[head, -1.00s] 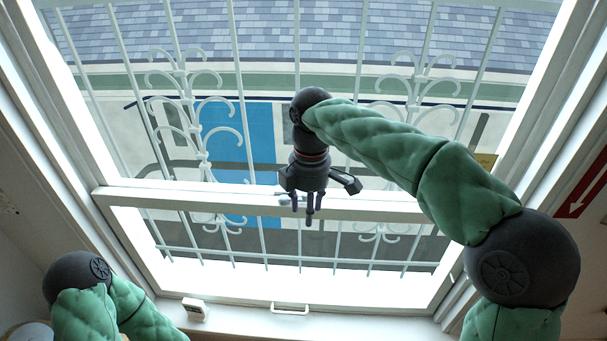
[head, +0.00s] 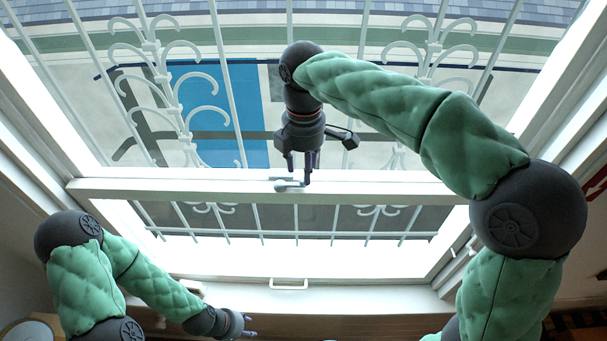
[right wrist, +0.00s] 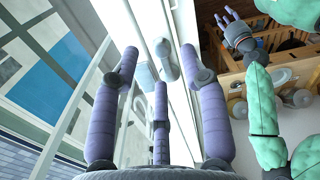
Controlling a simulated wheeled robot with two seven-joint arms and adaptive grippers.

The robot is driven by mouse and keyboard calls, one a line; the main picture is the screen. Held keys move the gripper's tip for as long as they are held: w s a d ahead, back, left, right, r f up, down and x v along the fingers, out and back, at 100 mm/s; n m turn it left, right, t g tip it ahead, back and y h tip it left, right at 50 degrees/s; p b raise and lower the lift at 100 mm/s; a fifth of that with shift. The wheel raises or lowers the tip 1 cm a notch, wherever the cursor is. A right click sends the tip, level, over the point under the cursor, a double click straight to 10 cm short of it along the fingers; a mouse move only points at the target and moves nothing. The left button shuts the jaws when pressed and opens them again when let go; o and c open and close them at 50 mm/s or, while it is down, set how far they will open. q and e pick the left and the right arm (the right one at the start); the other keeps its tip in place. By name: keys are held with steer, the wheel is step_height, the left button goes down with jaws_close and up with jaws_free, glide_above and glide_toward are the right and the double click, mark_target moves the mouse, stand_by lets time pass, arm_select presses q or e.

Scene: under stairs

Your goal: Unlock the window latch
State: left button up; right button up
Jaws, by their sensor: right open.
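The window latch (head: 290,184) is a small pale grey lever on the white rail where the sashes meet, near the middle of the head view. My right gripper (head: 301,170) is open, with its fingers pointing down at the latch. In the right wrist view, the latch (right wrist: 166,62) shows between and beyond the spread fingers of this gripper (right wrist: 160,58). I cannot tell whether a finger touches it. My left gripper (head: 246,323) is low in the head view, away from the latch. In the right wrist view its fingers (right wrist: 228,18) are spread and empty.
A white metal grille (head: 215,115) stands outside the glass. A white pull handle (head: 289,285) is on the lower sash, above the sill. A wooden railing (right wrist: 285,45) shows in the right wrist view.

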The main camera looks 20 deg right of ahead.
mark_target(291, 184)
steer(key=f, duration=0.3)
steer(key=shift+s, duration=0.2)
steer(key=shift+w+f, duration=0.1)
steer(key=shift+f, duration=0.2)
jaws_close()
